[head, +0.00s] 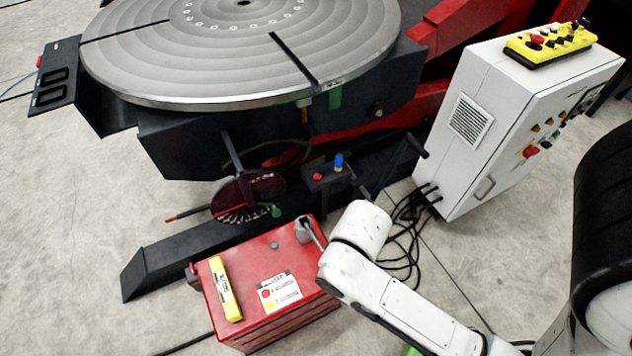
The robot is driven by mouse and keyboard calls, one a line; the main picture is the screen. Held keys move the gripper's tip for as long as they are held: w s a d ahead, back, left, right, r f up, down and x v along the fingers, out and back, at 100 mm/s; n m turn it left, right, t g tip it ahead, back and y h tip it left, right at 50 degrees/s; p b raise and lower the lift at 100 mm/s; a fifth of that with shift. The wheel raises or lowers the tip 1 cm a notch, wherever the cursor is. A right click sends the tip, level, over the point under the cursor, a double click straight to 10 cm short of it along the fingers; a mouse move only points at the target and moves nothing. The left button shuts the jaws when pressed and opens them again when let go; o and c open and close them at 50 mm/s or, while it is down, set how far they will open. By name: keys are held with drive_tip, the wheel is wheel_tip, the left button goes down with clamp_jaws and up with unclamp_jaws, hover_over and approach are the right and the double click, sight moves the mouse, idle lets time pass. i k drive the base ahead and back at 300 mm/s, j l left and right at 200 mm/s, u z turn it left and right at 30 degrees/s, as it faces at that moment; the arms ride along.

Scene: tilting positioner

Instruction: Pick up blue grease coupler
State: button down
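A small upright blue piece, which I take to be the blue grease coupler (338,162), stands on a small dark shelf (324,182) below the round turntable. A small red piece (317,177) is on the same shelf to its left. My white arm (392,298) reaches in from the lower right, and its rounded joint is below and slightly right of the shelf, apart from the blue piece. I cannot make out my gripper's fingers here. A small grey part (304,229) shows left of the joint, over the red box's corner; I cannot tell what it is.
A red box (245,262) with a yellow bar (226,288) and a label card (281,291) stands below the shelf. The turntable (240,50) overhangs from above. A white control cabinet (515,110) and loose black cables (408,225) are to the right. Floor at left is clear.

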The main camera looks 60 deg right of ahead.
sight(338, 159)
drive_tip(key=z, duration=1.25)
